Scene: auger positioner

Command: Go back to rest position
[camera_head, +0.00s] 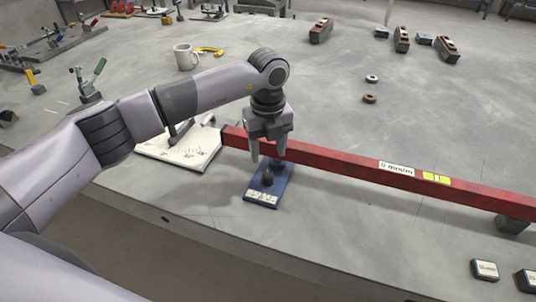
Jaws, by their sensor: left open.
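My left gripper (268,153) points down over the table in the middle of the head view. Its two fingers are apart, with nothing seen between them. Below it lies a blue plate (282,190) with a dark knob (268,179) standing on it. The fingertips are just above the knob, beside the near side of a long red beam (330,163). Whether the fingers touch the beam cannot be told. My right gripper is not in view.
The grey table (420,120) fills most of the view. A white plate with markings (195,150) lies partly behind my left arm. A white mug (185,57) and clamps stand farther back. Small blocks (485,270) lie at the near right. Two rings (370,98) lie behind the beam.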

